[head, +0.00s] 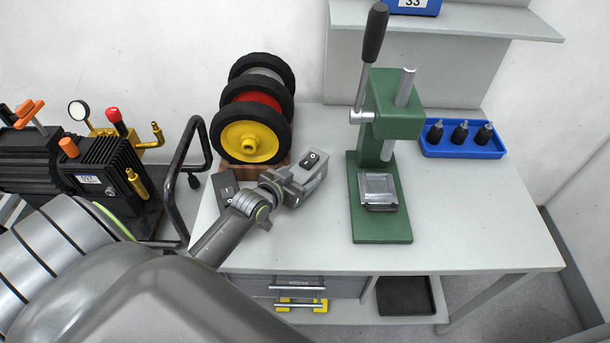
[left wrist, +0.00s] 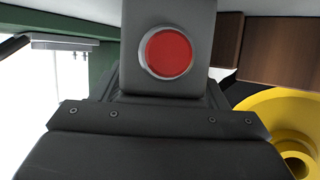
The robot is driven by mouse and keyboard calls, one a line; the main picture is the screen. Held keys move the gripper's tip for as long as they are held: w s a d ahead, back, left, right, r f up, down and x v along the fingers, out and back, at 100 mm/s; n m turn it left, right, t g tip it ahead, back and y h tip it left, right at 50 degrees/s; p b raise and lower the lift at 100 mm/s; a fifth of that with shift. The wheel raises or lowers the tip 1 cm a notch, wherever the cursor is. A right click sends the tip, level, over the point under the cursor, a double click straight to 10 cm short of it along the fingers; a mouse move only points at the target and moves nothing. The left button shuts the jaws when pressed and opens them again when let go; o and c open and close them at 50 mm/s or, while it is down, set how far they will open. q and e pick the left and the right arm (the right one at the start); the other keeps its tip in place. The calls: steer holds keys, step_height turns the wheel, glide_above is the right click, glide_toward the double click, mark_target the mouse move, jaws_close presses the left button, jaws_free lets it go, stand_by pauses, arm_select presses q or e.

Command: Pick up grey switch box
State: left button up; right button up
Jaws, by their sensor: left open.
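The grey switch box (head: 321,175), with a black rocker switch on top, is on the white table between the wheels and the green press. My left gripper (head: 293,187) reaches it from the left and front, right up against its near end. The gripper is open; the head view does not clearly show whether its fingers touch the box. In the left wrist view, a dark grey box face with a round red button (left wrist: 169,52) fills the middle at close range. It appears to be the box's near end. My right gripper is not in view.
Black wheels with a yellow hub (head: 248,140) stand on a wooden block behind left. A dark panel (head: 226,186) lies partly behind my arm. The green press (head: 382,228) stands to the right, with a blue tray (head: 462,152) beyond. The table's right side is clear.

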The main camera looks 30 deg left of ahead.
arm_select(q)
steer(key=shift+c, duration=0.5)
steer(key=c, duration=0.9)
